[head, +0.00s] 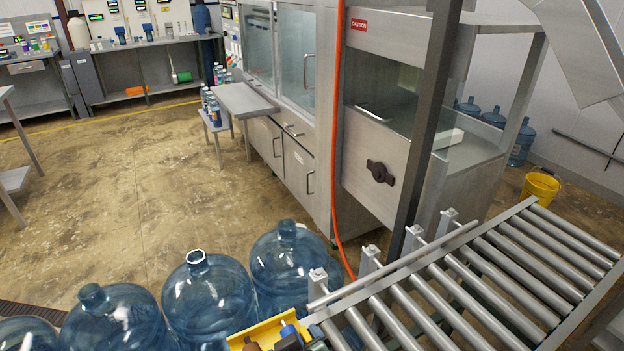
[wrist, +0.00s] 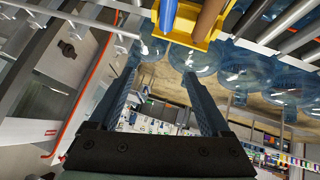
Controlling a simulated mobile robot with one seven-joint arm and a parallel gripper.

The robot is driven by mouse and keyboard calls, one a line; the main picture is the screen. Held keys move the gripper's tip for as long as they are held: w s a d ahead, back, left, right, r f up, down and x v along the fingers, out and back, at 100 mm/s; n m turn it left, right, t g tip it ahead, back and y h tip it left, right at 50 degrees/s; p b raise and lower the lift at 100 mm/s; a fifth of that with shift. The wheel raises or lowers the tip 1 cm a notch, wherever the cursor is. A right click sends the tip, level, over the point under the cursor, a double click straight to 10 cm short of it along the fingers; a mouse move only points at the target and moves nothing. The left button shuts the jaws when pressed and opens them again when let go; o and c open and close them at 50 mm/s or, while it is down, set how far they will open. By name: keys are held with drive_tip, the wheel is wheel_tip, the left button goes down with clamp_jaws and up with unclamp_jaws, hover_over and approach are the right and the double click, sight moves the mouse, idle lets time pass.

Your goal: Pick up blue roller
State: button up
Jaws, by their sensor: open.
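The blue roller (wrist: 168,14) shows at the top edge of the wrist view, partly cut off. It lies in a yellow tray (wrist: 186,42) beside a brown roller (wrist: 208,20). In the head view the yellow tray (head: 262,329) is at the bottom edge, beside the roller conveyor. A small blue part (head: 288,331) shows there near dark shapes, and I cannot tell them apart clearly. My gripper (wrist: 160,76) is open and empty in the wrist view. Its two dark fingers point toward the tray, which lies beyond the fingertips, apart from them.
Several large blue water jugs (head: 207,300) stand at the bottom left of the head view, close to the tray. A metal roller conveyor (head: 480,281) runs to the right. A dark post (head: 425,130) and an orange hose (head: 337,130) stand upright before a steel machine (head: 385,170).

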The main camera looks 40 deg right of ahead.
drive_tip(key=s+f+g+y, duration=0.1)
drive_tip(key=s+f+g, duration=0.3)
drive_tip(key=s+f, duration=0.35)
drive_tip(key=x, duration=0.6)
drive_tip(key=shift+a+f, duration=0.15)
drive_tip(key=shift+f, duration=0.3)
drive_tip(key=shift+p+x, duration=0.3)
drive_tip(key=shift+x, duration=2.65)
drive_tip(key=shift+s, duration=0.1)
drive_tip(key=shift+c, duration=0.3)
clamp_jaws()
